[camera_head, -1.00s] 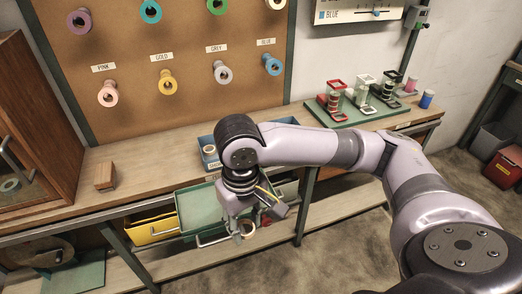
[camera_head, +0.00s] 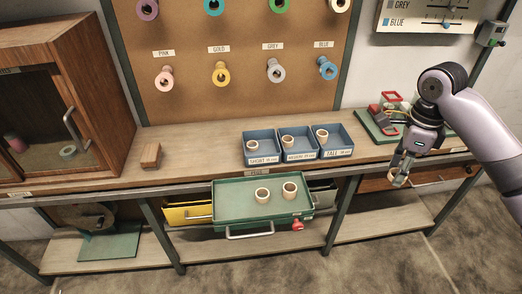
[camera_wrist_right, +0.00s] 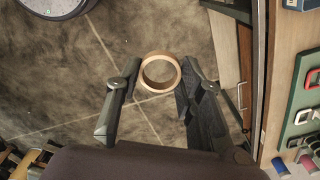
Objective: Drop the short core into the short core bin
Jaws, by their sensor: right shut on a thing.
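My right gripper (camera_head: 399,170) is shut on a short tan ring-shaped core (camera_head: 399,181), held in the air in front of the bench's right part. In the right wrist view, the core (camera_wrist_right: 145,75) sits between the two fingertips (camera_wrist_right: 160,85), with floor behind it. The short core bin (camera_head: 264,159) is the left one of three blue bins on the bench; its label reads SHORT and one core (camera_head: 253,145) lies in it. The gripper is well to the right of this bin and lower in the picture. My left gripper is not in view.
Two blue bins (camera_head: 298,157) (camera_head: 336,153) beside it each hold a core. A green tray drawer (camera_head: 230,212) with two cores (camera_head: 262,195) (camera_head: 289,190) sticks out below. A green board with red fixtures (camera_head: 380,128) stands behind the gripper. A wooden block (camera_head: 151,155) sits left.

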